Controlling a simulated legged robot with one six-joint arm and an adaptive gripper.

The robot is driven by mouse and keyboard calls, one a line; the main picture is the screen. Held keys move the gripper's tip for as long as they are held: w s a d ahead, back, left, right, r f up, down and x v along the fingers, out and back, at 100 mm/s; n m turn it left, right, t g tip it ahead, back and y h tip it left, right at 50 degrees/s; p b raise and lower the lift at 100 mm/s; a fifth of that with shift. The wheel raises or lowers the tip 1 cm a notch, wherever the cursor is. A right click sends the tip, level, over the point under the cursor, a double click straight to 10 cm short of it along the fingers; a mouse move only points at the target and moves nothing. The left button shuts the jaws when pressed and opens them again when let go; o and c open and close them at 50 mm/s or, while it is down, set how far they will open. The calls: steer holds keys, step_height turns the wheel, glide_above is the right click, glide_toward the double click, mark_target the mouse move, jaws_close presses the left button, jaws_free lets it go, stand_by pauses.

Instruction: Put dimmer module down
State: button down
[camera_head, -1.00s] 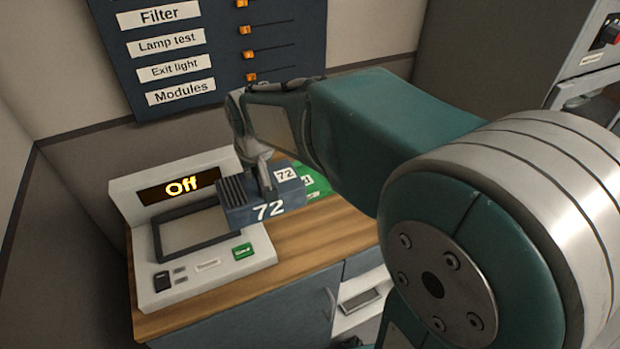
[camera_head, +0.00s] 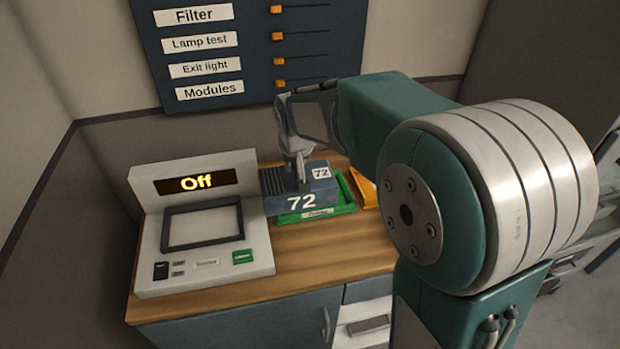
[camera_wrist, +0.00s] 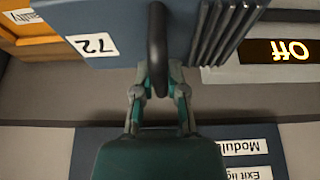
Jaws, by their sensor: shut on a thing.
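The dimmer module (camera_head: 276,207) is a blue-grey block with dark ribs and white "72" labels. My gripper (camera_head: 299,182) is shut on the handle on its top. In the head view the module is over or at the left part of a green tray (camera_head: 345,208), right of the tester. I cannot tell whether it touches the tray. In the wrist view the module (camera_wrist: 120,25) fills the upper middle, its dark handle (camera_wrist: 157,50) between my fingers.
The grey tester (camera_head: 150,268) with an "Off" display (camera_head: 195,183) stands close left of the module. An orange tray (camera_head: 366,190) is right of the green one. A fader panel (camera_head: 240,60) hangs on the wall behind. The front of the wooden counter (camera_head: 310,255) is clear.

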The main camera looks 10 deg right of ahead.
steer(key=w+d+f, duration=0.6)
steer(key=w+f, duration=0.3)
steer(key=f, duration=0.2)
steer(key=shift+w, duration=0.15)
steer(key=shift+a+f, duration=0.1)
steer(key=c, duration=0.7)
jaws_free()
steer(key=shift+a+f, duration=0.1)
steer(key=shift+a, duration=0.05)
steer(key=shift+d, duration=0.2)
